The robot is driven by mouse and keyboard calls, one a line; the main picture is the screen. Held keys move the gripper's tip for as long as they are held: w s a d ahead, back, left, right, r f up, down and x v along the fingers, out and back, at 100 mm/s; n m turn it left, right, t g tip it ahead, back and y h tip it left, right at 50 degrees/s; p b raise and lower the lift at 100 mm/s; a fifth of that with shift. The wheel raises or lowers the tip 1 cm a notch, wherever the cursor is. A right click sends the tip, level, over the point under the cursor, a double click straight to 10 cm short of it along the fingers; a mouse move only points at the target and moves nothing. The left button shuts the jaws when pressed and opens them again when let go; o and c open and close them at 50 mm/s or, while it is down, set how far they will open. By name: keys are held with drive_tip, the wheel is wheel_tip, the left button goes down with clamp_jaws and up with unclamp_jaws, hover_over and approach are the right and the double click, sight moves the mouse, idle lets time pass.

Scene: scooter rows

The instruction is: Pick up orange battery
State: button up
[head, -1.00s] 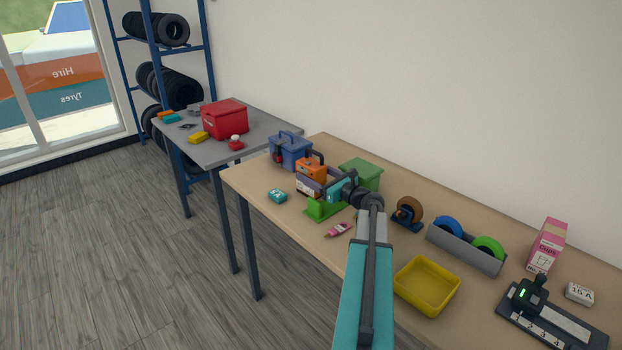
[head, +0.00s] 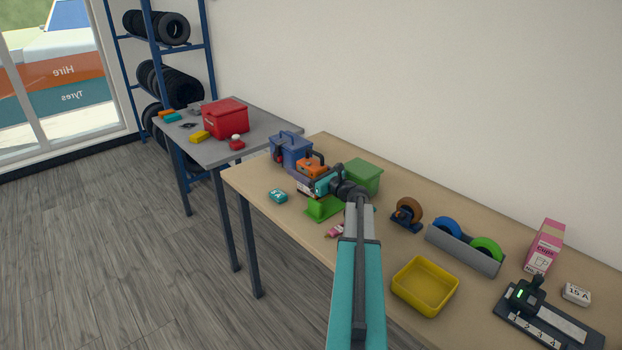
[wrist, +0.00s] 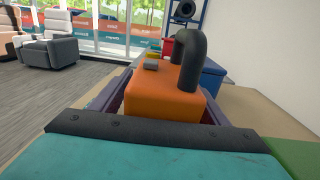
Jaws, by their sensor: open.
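The orange battery (head: 311,167) has a black looped handle and stands upright in a purple holder with a pale front label, on the wooden table. In the wrist view the battery (wrist: 160,100) is straight ahead and close, with a small grey block on top and the purple holder (wrist: 112,100) showing at both sides. My gripper (head: 318,186) is open and empty, just in front of the battery at its right. Its teal body and dark edge fill the bottom of the wrist view; I cannot see its fingertips clearly.
A blue box (head: 291,148) stands behind the battery at left and a green box (head: 362,174) at right. A green stand (head: 322,210), a teal block (head: 277,196) and a pink item (head: 335,231) lie in front. A yellow tray (head: 425,285) is further right.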

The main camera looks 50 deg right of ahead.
idle(0.5)
clamp_jaws()
drive_tip(key=shift+r, duration=0.1)
